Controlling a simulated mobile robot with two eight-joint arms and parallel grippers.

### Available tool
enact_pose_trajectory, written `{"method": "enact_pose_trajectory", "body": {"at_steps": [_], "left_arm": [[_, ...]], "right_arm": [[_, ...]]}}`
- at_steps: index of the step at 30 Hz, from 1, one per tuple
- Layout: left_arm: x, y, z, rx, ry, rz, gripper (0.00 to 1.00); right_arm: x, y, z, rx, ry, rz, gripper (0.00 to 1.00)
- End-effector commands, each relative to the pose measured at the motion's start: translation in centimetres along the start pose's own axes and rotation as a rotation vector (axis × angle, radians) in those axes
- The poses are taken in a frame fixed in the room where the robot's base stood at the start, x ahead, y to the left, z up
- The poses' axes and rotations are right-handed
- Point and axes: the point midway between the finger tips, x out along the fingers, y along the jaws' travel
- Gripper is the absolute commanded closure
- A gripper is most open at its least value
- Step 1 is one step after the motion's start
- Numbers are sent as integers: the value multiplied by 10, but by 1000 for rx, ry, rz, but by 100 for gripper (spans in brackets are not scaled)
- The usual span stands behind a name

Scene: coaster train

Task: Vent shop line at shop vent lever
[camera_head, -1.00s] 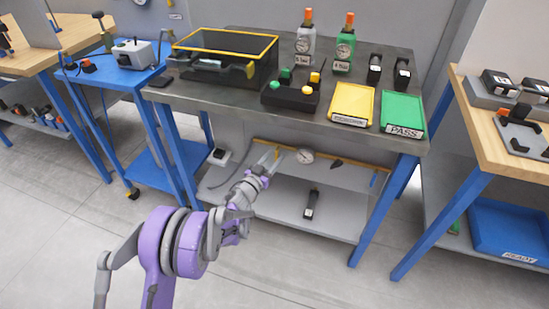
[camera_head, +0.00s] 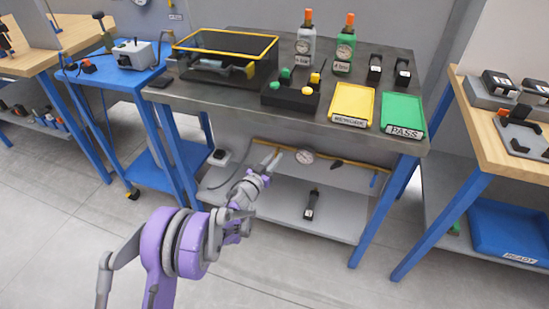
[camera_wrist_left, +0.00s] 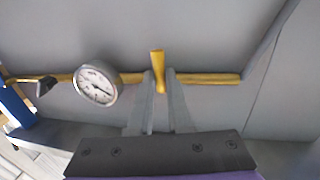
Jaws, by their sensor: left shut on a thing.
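The shop vent lever (camera_wrist_left: 158,68) is a short yellow handle on a yellow pipe (camera_wrist_left: 210,79), seen in the left wrist view. It stands about square across the pipe. My left gripper (camera_wrist_left: 160,80) is shut on it, with one grey finger on each side. In the head view my left gripper (camera_head: 272,160) reaches under the dark bench to the pipe, and the lever is too small to make out there. A round white gauge (camera_wrist_left: 97,85) sits on the pipe to the left of the lever; it also shows in the head view (camera_head: 304,156). My right gripper is not in view.
A black handle (camera_head: 337,164) sits farther along the pipe. The bench's lower shelf (camera_head: 275,205) holds a small black device (camera_head: 311,204). The dark benchtop (camera_head: 210,99) overhangs the pipe. A blue cart (camera_head: 150,165) stands to the left; the floor in front is clear.

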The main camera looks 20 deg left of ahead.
Motion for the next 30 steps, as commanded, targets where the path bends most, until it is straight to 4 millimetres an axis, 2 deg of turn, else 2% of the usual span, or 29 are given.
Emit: {"method": "enact_pose_trajectory", "body": {"at_steps": [11,30], "left_arm": [[-1,-2,0,148,-31,0,100],[-2,-10,-6,730,-146,1,100]], "right_arm": [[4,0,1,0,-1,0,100],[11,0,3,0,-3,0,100]]}}
